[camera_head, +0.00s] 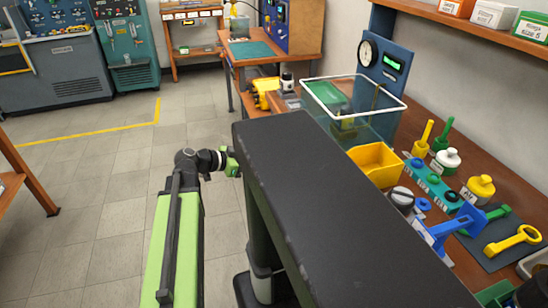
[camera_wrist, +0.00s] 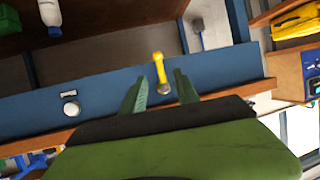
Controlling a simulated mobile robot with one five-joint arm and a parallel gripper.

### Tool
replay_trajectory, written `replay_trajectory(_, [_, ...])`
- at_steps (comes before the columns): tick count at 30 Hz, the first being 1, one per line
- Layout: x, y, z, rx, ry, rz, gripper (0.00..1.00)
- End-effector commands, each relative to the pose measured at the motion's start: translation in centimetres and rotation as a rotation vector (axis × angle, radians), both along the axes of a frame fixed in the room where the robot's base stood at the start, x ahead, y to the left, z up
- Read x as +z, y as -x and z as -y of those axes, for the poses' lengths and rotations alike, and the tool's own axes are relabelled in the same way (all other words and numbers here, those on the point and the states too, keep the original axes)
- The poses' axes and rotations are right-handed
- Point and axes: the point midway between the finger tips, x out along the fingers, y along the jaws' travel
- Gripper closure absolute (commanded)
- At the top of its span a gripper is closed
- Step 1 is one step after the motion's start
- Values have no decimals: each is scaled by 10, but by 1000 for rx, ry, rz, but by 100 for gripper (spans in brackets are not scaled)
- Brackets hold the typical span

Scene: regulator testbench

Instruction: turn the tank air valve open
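In the wrist view a yellow lever (camera_wrist: 158,68) with a round metal hub at its lower end is on a blue panel (camera_wrist: 110,88). It looks like the tank air valve, but I read no label on it. My gripper (camera_wrist: 160,77) is open, with its two dark green fingers apart on either side of the lever. I cannot tell whether either finger touches it. The fingers and the lever are hidden there.
A round silver fitting (camera_wrist: 70,108) is left on the same panel. A white bottle (camera_wrist: 50,14) and a yellow object (camera_wrist: 297,24) show near the wrist view's top corners. In the head view, a clear tank (camera_head: 375,124) and yellow bin (camera_head: 376,165) crowd the right bench. The left floor is clear.

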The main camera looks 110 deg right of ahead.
Motion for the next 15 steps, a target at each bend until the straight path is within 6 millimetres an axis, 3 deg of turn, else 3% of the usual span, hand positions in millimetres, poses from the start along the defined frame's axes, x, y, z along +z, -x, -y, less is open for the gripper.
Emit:
replay_trajectory(1, [11, -14, -3, 3, 0, 0, 63])
replay_trajectory(7, [24, -52, -7, 3, 0, 1, 63])
replay_trajectory(15, [26, -67, -9, 1, 1, 1, 63])
